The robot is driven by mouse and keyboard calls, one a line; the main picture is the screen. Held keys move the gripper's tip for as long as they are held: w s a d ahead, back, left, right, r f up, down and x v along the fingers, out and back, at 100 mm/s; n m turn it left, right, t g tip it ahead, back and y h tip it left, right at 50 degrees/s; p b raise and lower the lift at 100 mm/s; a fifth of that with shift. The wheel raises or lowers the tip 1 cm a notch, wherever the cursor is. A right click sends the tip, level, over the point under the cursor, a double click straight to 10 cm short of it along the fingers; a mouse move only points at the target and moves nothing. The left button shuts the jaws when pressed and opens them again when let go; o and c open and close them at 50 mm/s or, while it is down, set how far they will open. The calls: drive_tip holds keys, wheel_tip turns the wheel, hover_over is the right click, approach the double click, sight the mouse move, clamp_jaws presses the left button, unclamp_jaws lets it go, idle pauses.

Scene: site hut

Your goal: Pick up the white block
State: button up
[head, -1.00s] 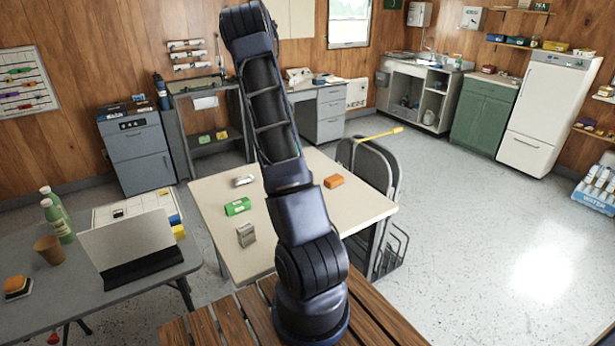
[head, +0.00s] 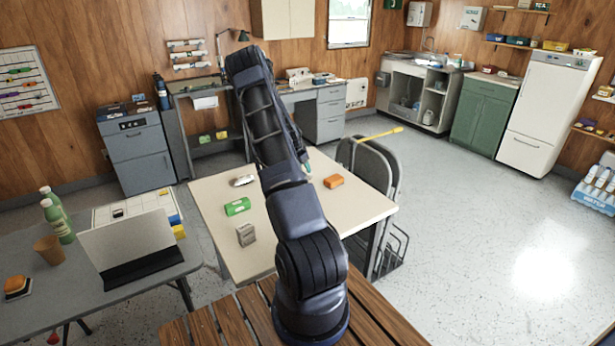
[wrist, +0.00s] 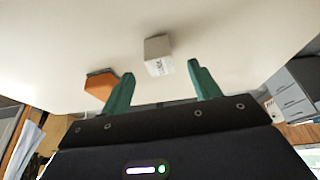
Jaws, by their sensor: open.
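The white block (wrist: 158,55), with dark print on one face, stands on the table top in the wrist view. It shows in the gap between the two green fingers of my gripper (wrist: 160,80), beyond their tips and apart from them. My gripper is open and empty. In the head view I cannot make out this block; my arm covers part of the table. A green fingertip of my gripper (head: 307,168) just shows beside the arm. An orange block (head: 333,181) sits to the right; it also shows left of the white block in the wrist view (wrist: 100,84).
The cream table (head: 285,240) also holds a green block (head: 237,206), a grey box (head: 246,235) and a small silver-white item (head: 243,180) on its left side. Folded chairs (head: 378,170) stand against its right edge. Floor is free further right.

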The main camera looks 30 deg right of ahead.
drive_tip(key=shift+d+x, duration=0.1)
drive_tip(key=shift+x, duration=1.35)
drive_tip(key=shift+d+x, duration=0.15)
drive_tip(key=shift+x, duration=1.25)
drive_tip(key=shift+r, duration=0.1)
drive_tip(key=c, duration=1.1)
drive_tip(key=shift+r, duration=0.1)
